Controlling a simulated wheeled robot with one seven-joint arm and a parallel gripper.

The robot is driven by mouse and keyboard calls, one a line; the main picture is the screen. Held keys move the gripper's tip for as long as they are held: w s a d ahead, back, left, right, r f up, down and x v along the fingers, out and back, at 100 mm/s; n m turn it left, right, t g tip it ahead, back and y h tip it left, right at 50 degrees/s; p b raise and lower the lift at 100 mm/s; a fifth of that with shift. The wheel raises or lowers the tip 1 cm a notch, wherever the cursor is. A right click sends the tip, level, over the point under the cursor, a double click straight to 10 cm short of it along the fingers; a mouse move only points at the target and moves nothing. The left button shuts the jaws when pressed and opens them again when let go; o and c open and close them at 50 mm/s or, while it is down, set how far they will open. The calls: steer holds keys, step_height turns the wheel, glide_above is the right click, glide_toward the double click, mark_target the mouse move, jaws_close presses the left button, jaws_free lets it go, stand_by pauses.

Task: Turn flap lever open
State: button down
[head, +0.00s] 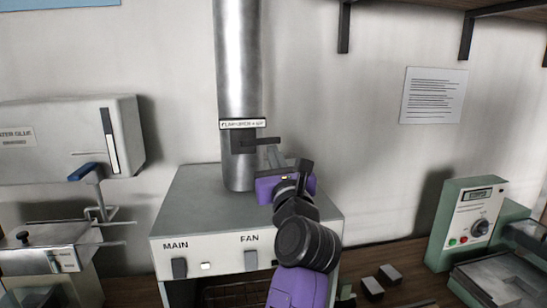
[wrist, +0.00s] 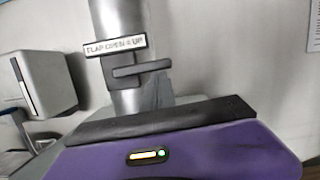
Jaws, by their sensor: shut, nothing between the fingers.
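The flap lever (head: 262,142) is a dark grey bar on the front of a vertical metal duct (head: 238,60). It points right, about horizontal, and also shows in the wrist view (wrist: 142,68). Above it is a white label (head: 243,124) that reads roughly "FLAP OPEN = UP". My gripper (head: 274,155), with a purple hand, is shut and empty. Its fingers are just below the lever's outer end in the head view. In the wrist view the grey fingers (wrist: 157,92) rise under the lever. I cannot tell whether they touch it.
The duct rises from a grey box (head: 200,190) with MAIN and FAN switches. A white dispenser (head: 70,140) with a blue-tipped lever (head: 82,171) hangs at left. A green-grey control unit (head: 470,220) stands at right.

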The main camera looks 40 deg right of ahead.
mark_target(277, 140)
steer(key=shift+r, duration=0.1)
steer(key=r+n, duration=0.1)
steer(key=n, duration=0.1)
steer(key=r+n+y, duration=0.1)
steer(key=n, duration=0.1)
steer(key=r+n+y+p, duration=0.1)
steer(key=n, duration=0.1)
steer(key=shift+s+d+r+t, duration=0.1)
steer(key=shift+s+d+t, duration=0.15)
steer(key=shift+t, duration=0.15)
steer(key=n, duration=0.1)
steer(key=r+n+p, duration=0.1)
steer(key=n, duration=0.1)
steer(key=r+n+y, duration=0.1)
steer(key=shift+w+a+r+p, duration=0.15)
steer(key=shift+w+a+p, duration=0.15)
steer(key=shift+w+a, duration=0.1)
steer(key=shift+s, duration=0.1)
